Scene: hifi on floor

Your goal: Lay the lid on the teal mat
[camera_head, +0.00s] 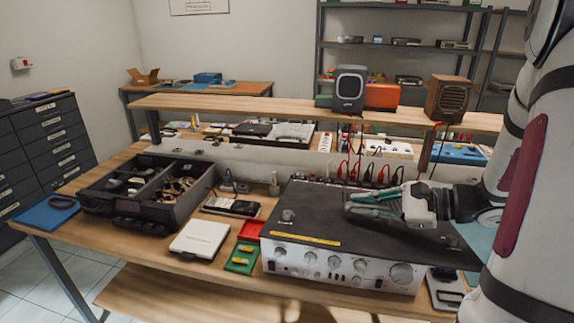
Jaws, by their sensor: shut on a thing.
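The black lid (330,225) is a wide flat panel on top of the silver-fronted hifi amplifier (340,262). It has a small knob near its left front and a yellow strip along its front edge. My gripper (368,206), with teal fingers, reaches in from the right over the lid's middle. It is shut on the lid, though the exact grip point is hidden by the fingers. I cannot tell whether the lid is raised. The teal mat (478,238) shows to the right of the amplifier, partly hidden behind my arm.
Left of the amplifier are a red tray (251,230), a green tray (242,258), a white box (200,239) and a black parts case (150,190). A blue mat (45,214) lies at far left. A raised shelf (280,107) with a speaker (349,88) runs behind.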

